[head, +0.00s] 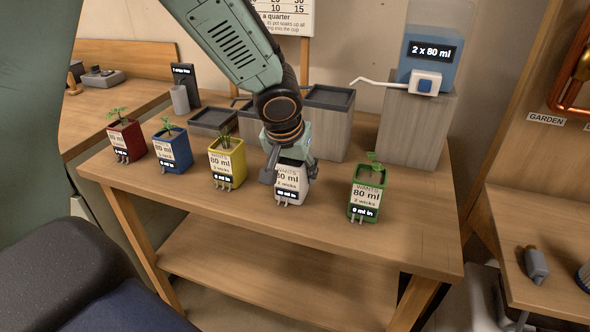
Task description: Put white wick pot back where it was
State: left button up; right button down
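The white wick pot (291,184) stands upright in a row of pots, between the yellow pot (227,162) and the green pot (367,194). Its label reads 80 ml, 2 wicks. It appears to rest on the wooden table (330,228). My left gripper (289,170) is over it from above, a finger at each side of its upper part. I cannot tell whether the fingers press on it or stand slightly apart. The gripper hides the pot's top and any plant. My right gripper is not in view.
A blue pot (172,149) and a red pot (126,140) continue the row leftward. Behind stand grey blocks with dark trays (329,97) and a blue dispenser (428,62) on a grey block. The table front is clear. A side bench (545,240) is at right.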

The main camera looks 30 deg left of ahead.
pick_arm(q)
jog(key=o, duration=1.1)
jog(key=shift+f, duration=0.1)
jog(key=shift+c, duration=0.2)
jog(key=o, duration=0.4)
jog(key=shift+w+d, duration=0.1)
jog(key=shift+w, duration=0.1)
jog(key=shift+s, duration=0.2)
jog(key=shift+w+r+p, duration=0.1)
jog(key=shift+r+p, duration=0.15)
jog(key=shift+p, duration=0.15)
jog(key=p+v, duration=0.3)
jog(key=v, duration=0.8)
jog(key=shift+r, duration=0.4)
jog(key=shift+s, duration=0.25)
